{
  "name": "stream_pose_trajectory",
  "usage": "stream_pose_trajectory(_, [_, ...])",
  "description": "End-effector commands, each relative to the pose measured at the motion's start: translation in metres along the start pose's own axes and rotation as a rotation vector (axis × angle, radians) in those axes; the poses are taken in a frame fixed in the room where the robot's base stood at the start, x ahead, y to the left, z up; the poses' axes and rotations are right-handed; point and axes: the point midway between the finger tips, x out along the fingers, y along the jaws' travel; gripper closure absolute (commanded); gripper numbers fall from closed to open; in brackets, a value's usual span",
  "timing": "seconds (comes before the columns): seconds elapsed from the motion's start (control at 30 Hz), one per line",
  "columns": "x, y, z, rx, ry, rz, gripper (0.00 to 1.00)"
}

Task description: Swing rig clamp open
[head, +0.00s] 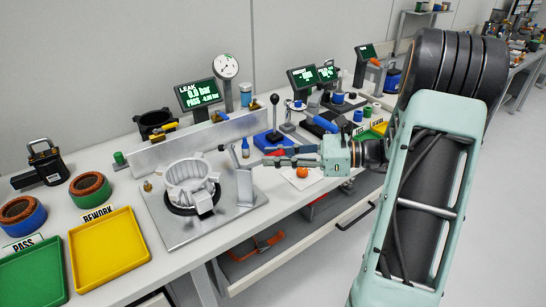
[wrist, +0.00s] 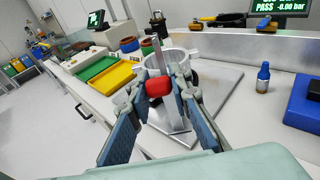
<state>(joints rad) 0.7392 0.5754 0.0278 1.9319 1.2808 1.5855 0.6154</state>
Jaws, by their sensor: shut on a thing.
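The silver ribbed stator housing (head: 186,174) stands upright on a black ring on the metal rig plate (head: 178,232). It also shows in the wrist view (wrist: 178,62), behind my fingers. The rig clamp is a grey metal post and bar (head: 244,188) at the right side of the plate, beside the housing. It shows in the wrist view too, as a grey upright (wrist: 172,116) with a red knob (wrist: 158,87). My gripper (head: 266,160) reaches in from the right and is shut on the red knob, with a fingertip on each side (wrist: 159,88). Whether the clamp bar touches the housing cannot be told.
A leak display (head: 200,94) shows PASS. A long metal bar (head: 190,141) runs behind the plate. A yellow rework tray (head: 108,250) and green pass tray (head: 32,283) lie left. A blue bottle (head: 245,148), blue lever block (head: 274,138) and orange part (head: 302,172) are near my gripper.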

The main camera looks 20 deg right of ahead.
Motion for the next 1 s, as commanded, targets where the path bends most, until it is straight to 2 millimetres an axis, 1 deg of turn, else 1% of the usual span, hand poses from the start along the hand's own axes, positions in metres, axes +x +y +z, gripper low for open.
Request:
stream_pose_trajectory(0.57, [-0.0011,0.0000,-0.0033,0.002,-0.028,0.000,1.00])
stream_pose_trajectory(0.6, [-0.0011,0.0001,-0.0034,0.002,-0.028,0.000,0.77])
stream_pose_trajectory(0.7, [-0.0010,0.0001,-0.0033,0.002,-0.028,0.000,0.66])
stream_pose_trajectory(0.73, [-0.0009,0.0001,-0.0032,0.002,-0.028,0.000,0.64])
stream_pose_trajectory(1.0, [-0.0014,0.0000,-0.0027,0.001,-0.028,0.000,0.64])
